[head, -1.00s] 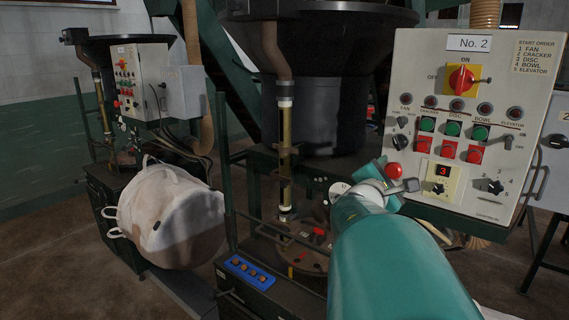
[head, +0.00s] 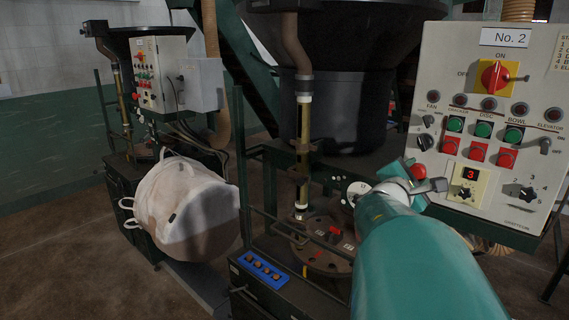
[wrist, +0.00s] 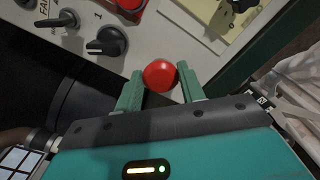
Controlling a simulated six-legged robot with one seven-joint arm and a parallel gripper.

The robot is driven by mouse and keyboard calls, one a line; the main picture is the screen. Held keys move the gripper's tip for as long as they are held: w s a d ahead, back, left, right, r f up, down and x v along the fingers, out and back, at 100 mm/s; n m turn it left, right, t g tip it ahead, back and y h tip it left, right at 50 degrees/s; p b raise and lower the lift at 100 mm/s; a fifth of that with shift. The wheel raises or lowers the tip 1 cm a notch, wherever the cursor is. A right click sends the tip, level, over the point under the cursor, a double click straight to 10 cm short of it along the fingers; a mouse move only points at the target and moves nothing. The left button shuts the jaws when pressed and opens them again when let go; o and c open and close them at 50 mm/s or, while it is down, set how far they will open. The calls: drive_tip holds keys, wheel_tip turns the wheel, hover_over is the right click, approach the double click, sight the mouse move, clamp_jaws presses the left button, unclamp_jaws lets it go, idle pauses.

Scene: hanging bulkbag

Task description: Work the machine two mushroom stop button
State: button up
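The machine two panel (head: 440,150) stands at the right in the head view, marked with a "No. 2" sign (head: 505,38). A red mushroom button (head: 418,171) shows at the panel's lower left edge, just beyond my gripper (head: 428,185). In the wrist view the red button (wrist: 159,75) is round and lies between the tips of my gripper's two green fingers (wrist: 161,88). The fingers are apart, one on each side of it. I cannot tell whether they touch it or whether it is pressed in.
The panel carries a red rotary switch (head: 495,76), green and red push buttons, and black knobs; two black knobs (wrist: 106,42) lie near the button. A white bag (head: 195,215), a blue button box (head: 259,268) and a second panel (head: 160,75) stand to the left.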

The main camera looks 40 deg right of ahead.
clamp_jaws()
drive_tip(key=shift+a+f, duration=0.1)
drive_tip(key=shift+a, duration=0.45)
drive_tip(key=o, duration=1.2)
unclamp_jaws()
drive_tip(key=shift+a, duration=0.2)
drive_tip(key=shift+d, duration=0.2)
